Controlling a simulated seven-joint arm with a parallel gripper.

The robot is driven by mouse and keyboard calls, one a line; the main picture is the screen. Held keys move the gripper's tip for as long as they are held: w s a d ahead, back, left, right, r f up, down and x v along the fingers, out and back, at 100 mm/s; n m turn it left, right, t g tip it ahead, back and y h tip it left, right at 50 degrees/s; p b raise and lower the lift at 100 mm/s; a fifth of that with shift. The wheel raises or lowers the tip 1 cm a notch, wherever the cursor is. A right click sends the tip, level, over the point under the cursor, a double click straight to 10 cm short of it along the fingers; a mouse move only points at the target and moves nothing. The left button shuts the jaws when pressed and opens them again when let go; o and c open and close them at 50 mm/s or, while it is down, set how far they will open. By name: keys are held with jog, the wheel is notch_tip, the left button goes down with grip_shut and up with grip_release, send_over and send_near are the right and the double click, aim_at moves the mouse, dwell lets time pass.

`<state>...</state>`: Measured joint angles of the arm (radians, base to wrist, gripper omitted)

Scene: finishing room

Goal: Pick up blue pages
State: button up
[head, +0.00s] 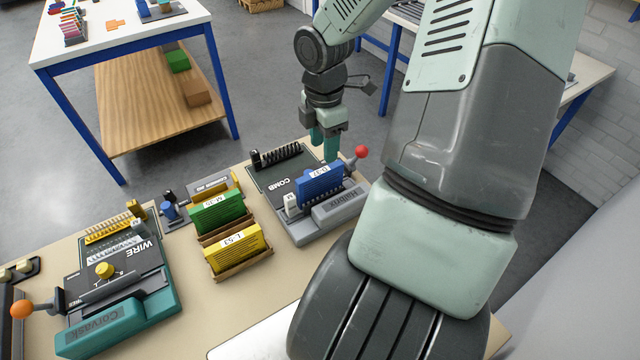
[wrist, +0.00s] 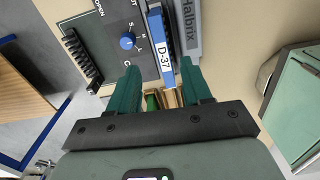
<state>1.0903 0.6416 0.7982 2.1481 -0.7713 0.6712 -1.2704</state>
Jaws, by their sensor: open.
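The blue pages (head: 320,186), labelled D-37, stand upright in the grey comb machine (head: 338,210). In the wrist view the blue pages (wrist: 156,32) show edge-on, with their white label facing the gap between my fingertips. My gripper (head: 323,142) is open and empty, with its green fingers pointing down near the far side of the blue pages. In the wrist view my gripper (wrist: 161,78) has one finger on either side of the label's line. I cannot tell whether the fingertips touch the pages.
Green pages (head: 217,213) and yellow pages (head: 237,251) stand in holders left of the comb machine. A red-knobbed lever (head: 361,152) rises at the machine's right. A teal wire machine (head: 110,328) with an orange-knobbed lever is at the left. Beige table surface (head: 215,306) is clear in front.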

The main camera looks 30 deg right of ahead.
aim_at(320, 171)
jog(key=shift+n, duration=0.3)
jog(key=f, duration=0.5)
jog(key=shift+s+a+f, duration=0.15)
jog(key=shift+a+f, duration=0.1)
jog(key=shift+a, duration=0.1)
jog(key=f, duration=0.4)
jog(key=shift+a, duration=0.3)
jog(key=shift+f, duration=0.7)
jog(key=shift+c, duration=0.5)
grip_shut()
